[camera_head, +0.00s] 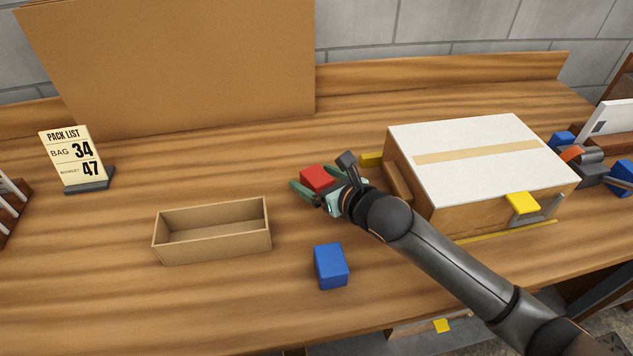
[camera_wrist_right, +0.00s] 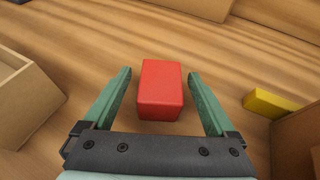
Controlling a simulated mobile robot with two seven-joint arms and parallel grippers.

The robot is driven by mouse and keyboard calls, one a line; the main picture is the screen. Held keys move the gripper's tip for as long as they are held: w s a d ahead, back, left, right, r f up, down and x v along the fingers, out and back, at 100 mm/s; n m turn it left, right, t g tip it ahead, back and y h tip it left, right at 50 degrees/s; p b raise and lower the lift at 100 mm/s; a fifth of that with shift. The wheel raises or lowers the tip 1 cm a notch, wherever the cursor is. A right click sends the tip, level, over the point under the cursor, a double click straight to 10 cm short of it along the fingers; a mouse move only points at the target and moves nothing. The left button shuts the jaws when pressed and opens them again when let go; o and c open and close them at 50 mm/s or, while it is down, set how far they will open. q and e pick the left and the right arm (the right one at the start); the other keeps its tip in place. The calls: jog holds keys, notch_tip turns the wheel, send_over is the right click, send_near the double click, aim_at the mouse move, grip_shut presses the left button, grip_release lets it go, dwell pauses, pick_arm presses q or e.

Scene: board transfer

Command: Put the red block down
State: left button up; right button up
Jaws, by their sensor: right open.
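The red block (camera_head: 316,177) is on the wooden table, between the open tray and the white-topped box. My right gripper (camera_head: 318,186) is at the block with its jaws apart. In the right wrist view the red block (camera_wrist_right: 160,90) lies between the two green fingers of the right gripper (camera_wrist_right: 160,82), with a gap on each side. The block seems to rest on the table and no finger touches it there. My left gripper is not in view.
An empty cardboard tray (camera_head: 212,256) stands to the left. A blue block (camera_head: 330,266) lies in front of the gripper. A white-topped box (camera_head: 480,180) stands close on the right. A pack list sign (camera_head: 72,158) reads BAG 34 and 47. A large brown board (camera_head: 180,65) stands behind.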

grip_shut()
dwell(0.8)
